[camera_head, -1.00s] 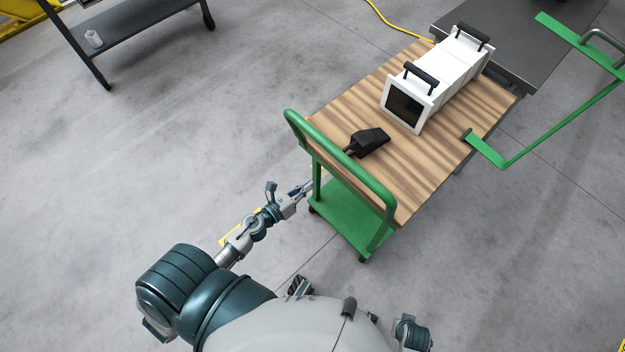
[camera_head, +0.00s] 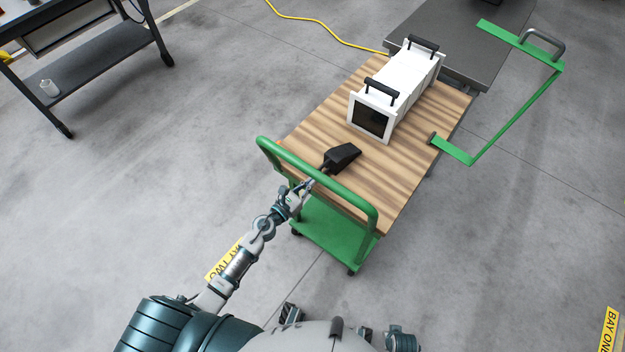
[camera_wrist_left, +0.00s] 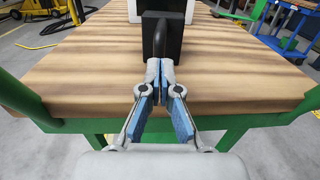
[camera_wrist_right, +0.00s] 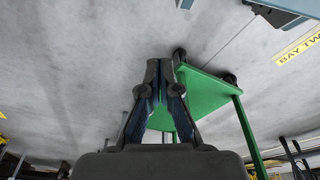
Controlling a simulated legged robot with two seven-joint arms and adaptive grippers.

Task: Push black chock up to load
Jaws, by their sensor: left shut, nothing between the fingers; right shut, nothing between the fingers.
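The black chock (camera_head: 342,156) lies on the wooden top of the green cart (camera_head: 388,190), near the cart's handle end. The load, a white box with black handles and a dark front panel (camera_head: 398,85), stands farther along the top, apart from the chock. My left gripper (camera_head: 308,184) is shut and empty at the handle end, close to the chock's handle. In the left wrist view its fingertips (camera_wrist_left: 160,68) are just in front of or touching the chock (camera_wrist_left: 163,33); I cannot tell which. My right gripper (camera_wrist_right: 159,68) is shut and empty, low near the cart's green lower shelf (camera_wrist_right: 205,92).
The cart's green handle bar (camera_head: 318,183) arches around my left arm's end. A dark grey table (camera_head: 470,45) adjoins the cart's far end. A green frame (camera_head: 515,118) extends at the right. A dark shelf unit (camera_head: 100,75) stands at upper left.

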